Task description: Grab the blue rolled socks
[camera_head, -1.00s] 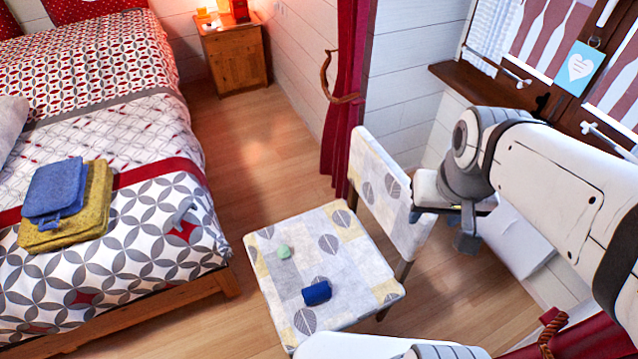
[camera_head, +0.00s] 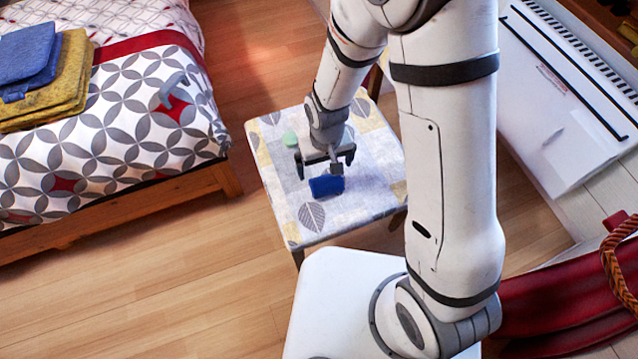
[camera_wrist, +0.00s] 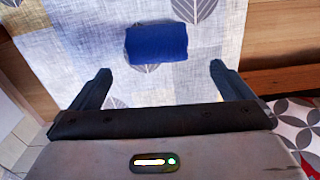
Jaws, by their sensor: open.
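The blue rolled socks (camera_head: 327,186) lie on the patterned seat of the chair (camera_head: 275,190). In the wrist view the socks (camera_wrist: 156,43) are a dark blue roll lying crosswise, ahead of the fingertips and between their lines. My gripper (camera_head: 325,167) is open and empty above the seat, close to the socks in the head view. In the wrist view its two fingers (camera_wrist: 160,80) stand wide apart, on either side of the socks' width. I see no contact with the socks. The gripper hides a little of the seat behind it.
The chair's backrest is mostly hidden by my arm. Wooden floor is clear in front.

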